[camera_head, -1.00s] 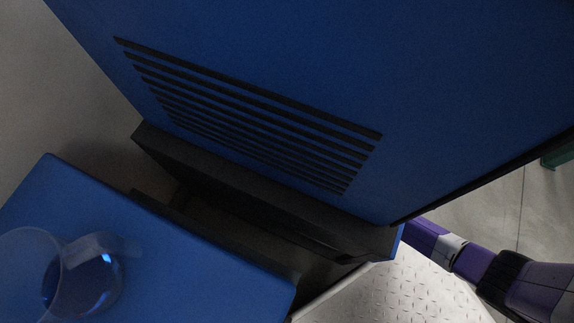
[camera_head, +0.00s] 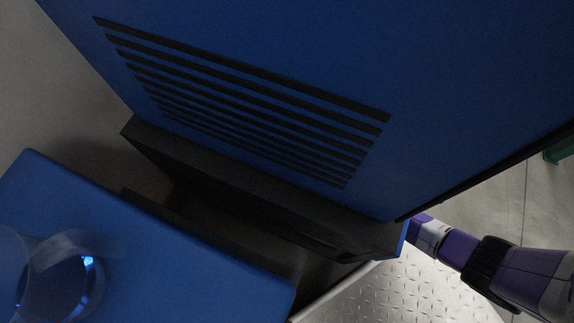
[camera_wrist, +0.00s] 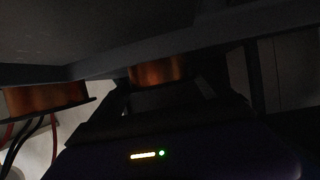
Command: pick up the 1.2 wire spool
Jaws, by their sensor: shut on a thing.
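A copper-coloured wire spool (camera_wrist: 157,71) shows at the top middle of the wrist view, under a dark shelf edge. My gripper (camera_wrist: 158,87) has its dark fingers on either side of this spool and is shut on it. The spool's lower part is hidden, and no label can be read, so its size marking cannot be told. A second copper-coloured spool (camera_wrist: 45,98) with a dark flange sits apart at the left. In the head view neither spool shows, and my gripper is hidden behind the blue cabinet.
The large blue cabinet (camera_head: 270,45) with dark vent slots fills the head view. A blue box top (camera_head: 150,255) with a clear round vessel (camera_head: 62,285) is at lower left. Tread plate (camera_head: 405,290) lies at lower right. Red and dark cables (camera_wrist: 30,140) hang below the second spool.

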